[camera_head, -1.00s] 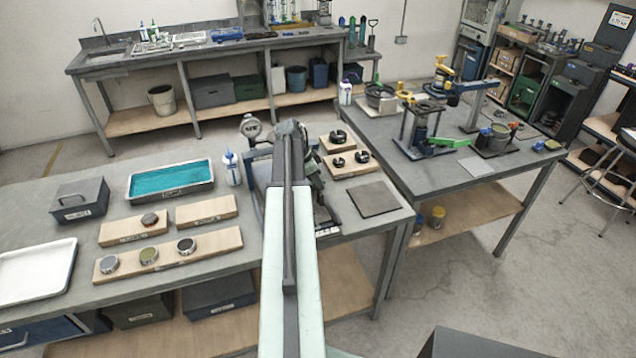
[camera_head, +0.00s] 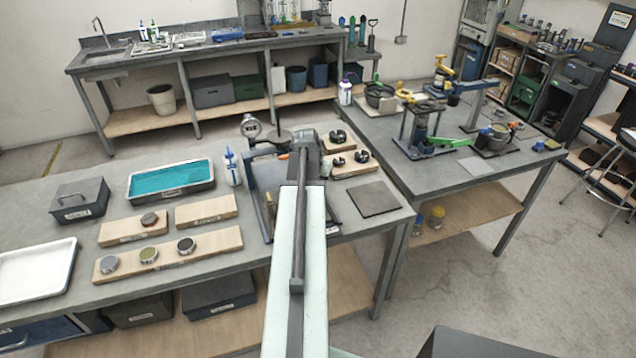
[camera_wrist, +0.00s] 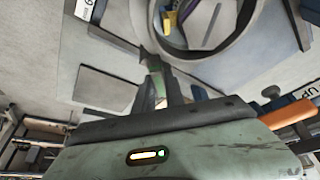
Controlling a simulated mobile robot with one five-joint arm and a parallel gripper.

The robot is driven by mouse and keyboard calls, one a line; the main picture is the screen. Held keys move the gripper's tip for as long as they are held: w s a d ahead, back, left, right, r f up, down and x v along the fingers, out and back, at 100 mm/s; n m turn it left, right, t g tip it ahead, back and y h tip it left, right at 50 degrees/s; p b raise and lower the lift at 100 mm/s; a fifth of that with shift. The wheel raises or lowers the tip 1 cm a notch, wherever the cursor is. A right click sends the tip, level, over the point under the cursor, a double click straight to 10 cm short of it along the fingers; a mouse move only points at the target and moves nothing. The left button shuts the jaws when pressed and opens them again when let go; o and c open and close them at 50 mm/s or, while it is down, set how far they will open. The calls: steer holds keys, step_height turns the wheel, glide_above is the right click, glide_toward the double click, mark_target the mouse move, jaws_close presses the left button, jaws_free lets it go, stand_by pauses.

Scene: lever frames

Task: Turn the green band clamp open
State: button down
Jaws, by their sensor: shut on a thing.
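In the wrist view my gripper (camera_wrist: 161,90) is shut on a narrow green part (camera_wrist: 158,99), which looks like the handle of the green band clamp. Only a sliver of it shows between the jaws. A dark round band (camera_wrist: 238,45) curves across the upper part of that view, just beyond the fingertips. Whether the green part joins it is hard to tell. In the head view my arm hides the gripper and the clamp at the back of the near bench.
An orange handle (camera_wrist: 288,111) is right of the jaws in the wrist view. In the head view a dial gauge (camera_head: 251,126) and a white bottle (camera_head: 233,168) stand left of my arm. Wooden blocks with dark rings (camera_head: 352,166) and a flat dark plate (camera_head: 374,199) lie right.

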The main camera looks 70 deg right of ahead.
steer(key=n+t, duration=0.1)
steer(key=n, duration=0.3)
steer(key=shift+s+n+t, duration=0.1)
steer(key=shift+n+t, duration=0.2)
steer(key=shift+t, duration=0.1)
steer(key=shift+n+t+y, duration=0.6)
steer(key=shift+n, duration=1.2)
steer(key=shift+s, duration=0.1)
steer(key=c, duration=1.4)
jaws_free()
steer(key=shift+r, duration=0.1)
steer(key=p+v, duration=0.7)
steer(key=shift+s+r, duration=0.15)
steer(key=shift+r, duration=0.1)
